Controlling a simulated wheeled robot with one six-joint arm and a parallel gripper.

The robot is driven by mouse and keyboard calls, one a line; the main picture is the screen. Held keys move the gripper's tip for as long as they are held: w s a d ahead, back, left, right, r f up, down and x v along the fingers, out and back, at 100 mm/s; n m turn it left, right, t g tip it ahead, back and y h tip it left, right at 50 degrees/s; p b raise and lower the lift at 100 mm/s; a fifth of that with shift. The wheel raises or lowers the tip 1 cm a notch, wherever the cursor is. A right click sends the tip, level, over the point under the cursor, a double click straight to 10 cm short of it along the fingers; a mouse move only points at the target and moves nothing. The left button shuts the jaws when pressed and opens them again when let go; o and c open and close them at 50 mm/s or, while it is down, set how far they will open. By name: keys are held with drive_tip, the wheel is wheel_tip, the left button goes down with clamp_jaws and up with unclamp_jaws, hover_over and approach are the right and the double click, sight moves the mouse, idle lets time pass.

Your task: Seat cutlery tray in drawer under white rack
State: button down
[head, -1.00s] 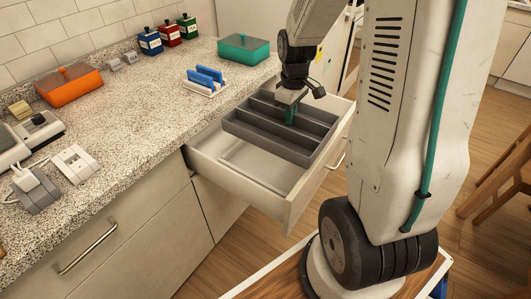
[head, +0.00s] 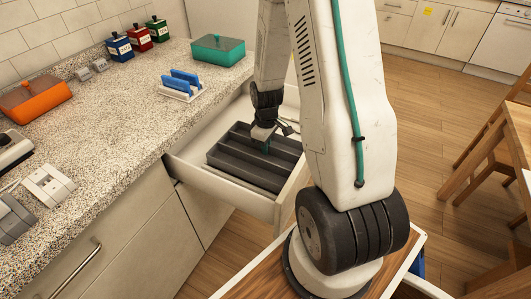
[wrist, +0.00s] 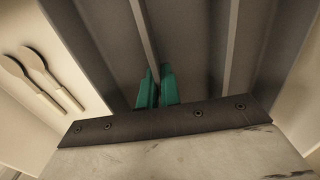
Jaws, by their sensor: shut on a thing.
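The dark grey cutlery tray (head: 240,166) lies inside the open white drawer (head: 225,192) under the worktop. It looks roughly level, below the drawer's rim. I cannot tell whether its base touches the drawer floor. My gripper (head: 264,147) points down over the tray. In the wrist view, its teal fingers (wrist: 157,90) are shut on one of the tray's thin dividers (wrist: 146,40). The white rack (head: 181,94), holding blue pieces, stands on the worktop above the drawer. My arm hides the tray's right side and part of the drawer.
Two pale spoons (wrist: 40,78) lie on a light surface left of the tray in the wrist view. A teal box (head: 218,50), an orange box (head: 34,99) and small canisters (head: 139,37) stand on the worktop. Wooden chairs (head: 480,150) are at the right.

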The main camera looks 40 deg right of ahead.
drive_tip(key=shift+f, duration=1.55)
drive_tip(key=shift+f, duration=0.2)
drive_tip(key=c, duration=1.6)
unclamp_jaws()
